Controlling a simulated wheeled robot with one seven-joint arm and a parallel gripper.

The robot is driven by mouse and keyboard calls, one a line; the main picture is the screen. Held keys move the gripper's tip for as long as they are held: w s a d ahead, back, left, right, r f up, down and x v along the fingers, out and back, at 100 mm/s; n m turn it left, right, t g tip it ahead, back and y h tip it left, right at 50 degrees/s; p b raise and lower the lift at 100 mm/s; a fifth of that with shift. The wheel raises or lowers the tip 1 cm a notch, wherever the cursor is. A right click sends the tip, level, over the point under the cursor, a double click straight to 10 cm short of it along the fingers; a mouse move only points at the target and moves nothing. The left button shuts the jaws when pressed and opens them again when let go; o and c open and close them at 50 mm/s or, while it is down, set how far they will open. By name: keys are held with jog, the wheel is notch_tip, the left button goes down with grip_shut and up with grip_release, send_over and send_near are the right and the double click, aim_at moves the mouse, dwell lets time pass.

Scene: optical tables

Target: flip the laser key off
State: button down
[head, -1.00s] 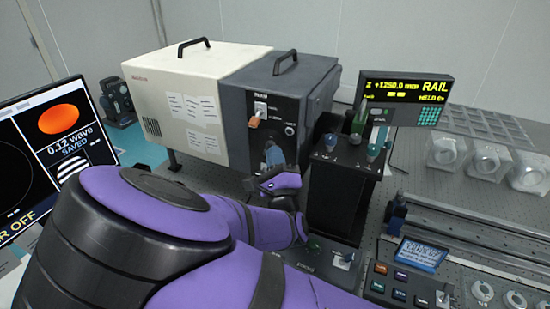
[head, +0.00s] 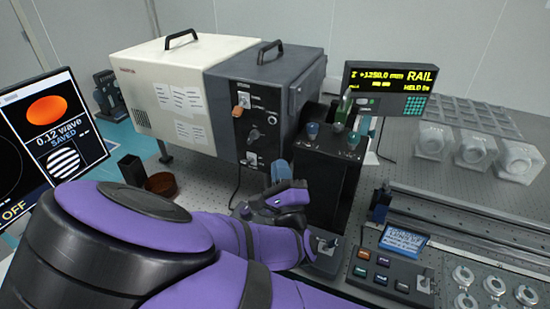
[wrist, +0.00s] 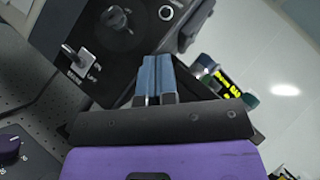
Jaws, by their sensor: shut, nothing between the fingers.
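The laser box's dark front panel (head: 264,125) faces me in the head view. An orange piece, seemingly the key's tag (head: 238,112), hangs at a white plate near its top. A black knob (head: 254,135) sits below, and a small switch on a white plate (head: 252,158) is lower; both the knob (wrist: 118,20) and switch (wrist: 74,54) show in the wrist view. I cannot tell the key's setting. My gripper (head: 281,171) is below and right of the panel, apart from it. Its blue fingers (wrist: 155,82) are together, with nothing between them.
A black post-topped block (head: 325,175) stands close right of my gripper. A control box with a toggle (head: 325,245) is below it. The monitor (head: 50,140) partly shows "OFF".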

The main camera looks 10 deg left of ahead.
jog(key=shift+s+d+f, duration=0.2)
jog(key=shift+s+d, duration=0.35)
jog(key=shift+s, duration=0.35)
jog(key=shift+s+d+f, duration=0.2)
jog(key=shift+s+d, duration=0.35)
jog(key=shift+s, duration=0.35)
